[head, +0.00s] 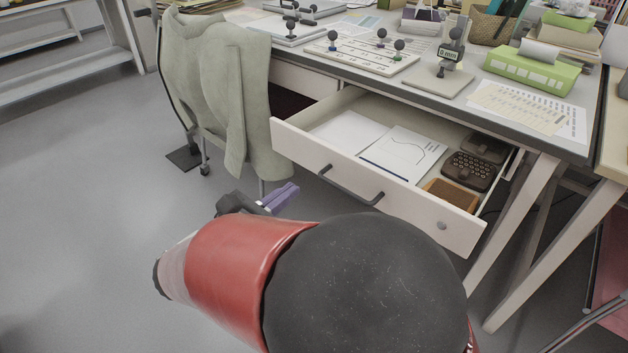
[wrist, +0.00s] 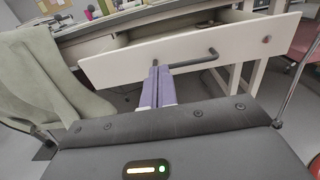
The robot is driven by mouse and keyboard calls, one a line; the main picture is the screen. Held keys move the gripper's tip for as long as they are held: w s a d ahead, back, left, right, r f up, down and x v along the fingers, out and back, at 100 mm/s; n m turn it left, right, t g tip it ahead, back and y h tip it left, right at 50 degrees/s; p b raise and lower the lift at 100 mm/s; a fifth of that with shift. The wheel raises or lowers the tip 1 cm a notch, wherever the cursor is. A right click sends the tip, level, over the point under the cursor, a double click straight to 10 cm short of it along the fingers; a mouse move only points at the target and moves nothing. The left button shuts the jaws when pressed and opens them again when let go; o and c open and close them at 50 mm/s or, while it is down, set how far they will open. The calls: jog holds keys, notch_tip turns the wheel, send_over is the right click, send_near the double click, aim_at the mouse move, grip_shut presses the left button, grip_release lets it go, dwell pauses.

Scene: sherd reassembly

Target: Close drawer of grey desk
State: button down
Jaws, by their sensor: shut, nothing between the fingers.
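The grey desk (head: 440,92) stands at the upper right with its drawer (head: 375,185) pulled out. The drawer holds papers (head: 400,150), a dark keyed device (head: 468,172) and a brown item (head: 449,193). Its white front carries a dark bar handle (head: 350,188), also seen in the wrist view (wrist: 193,62). My gripper (head: 285,198) has purple fingers, is shut and empty, and is in front of and lower left of the handle. In the wrist view my gripper (wrist: 157,75) appears in front of the drawer front (wrist: 240,40), by the handle's left end; I cannot tell whether it touches.
A chair draped with a pale green cloth (head: 225,85) stands left of the drawer, close to my gripper. Slanted desk legs (head: 515,240) are at the right. Sherd stands, a green binder (head: 530,70) and papers cover the desktop. The floor (head: 80,200) at left is clear.

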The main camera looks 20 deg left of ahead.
aim_at(340, 154)
jog(key=x, duration=1.2)
jog(key=shift+w+d, duration=0.2)
jog(key=shift+w, duration=0.1)
jog(key=x, duration=2.6)
jog(key=shift+w+d+r, duration=0.1)
jog(key=shift+w+d, duration=0.05)
jog(key=shift+w, duration=0.05)
jog(key=shift+w+r, duration=0.2)
jog(key=shift+d+r, duration=0.1)
